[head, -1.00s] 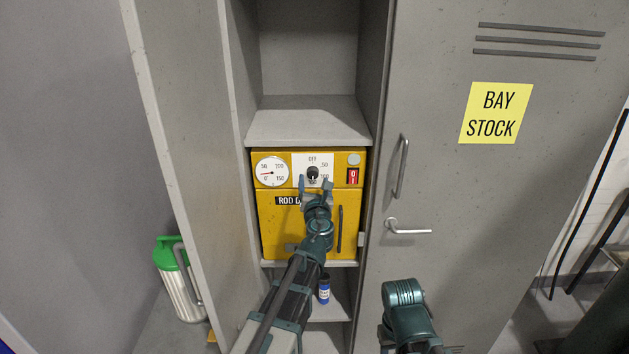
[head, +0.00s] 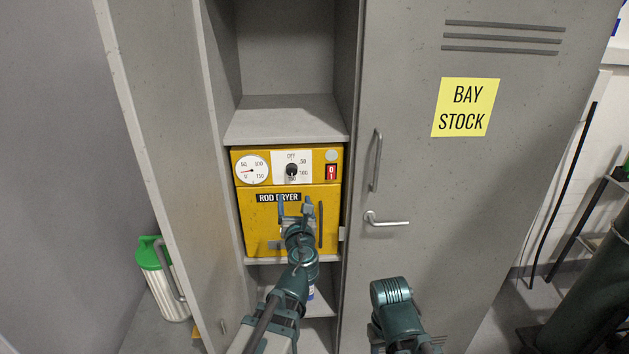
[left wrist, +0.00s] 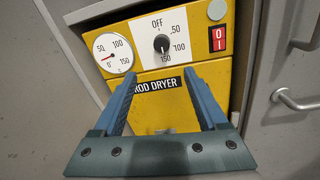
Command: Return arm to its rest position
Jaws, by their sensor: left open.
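My left gripper (head: 296,208) is open and empty in front of the yellow rod dryer (head: 251,220), below its black dial knob (head: 291,169). The dryer sits on a shelf inside the open locker. In the left wrist view, the open fingers (left wrist: 160,95) frame the ROD DRYER label (left wrist: 158,83), and the knob (left wrist: 161,44) is beyond and above them, apart from the fingers. The knob's mark points down toward 150. My right arm (head: 398,315) shows at the bottom, in front of the locker door; its gripper is not visible.
The grey locker door (head: 420,180) with a handle (head: 386,220) stands to the right. The left door (head: 160,130) is open. A bottle on the lower shelf is mostly hidden by my left arm.

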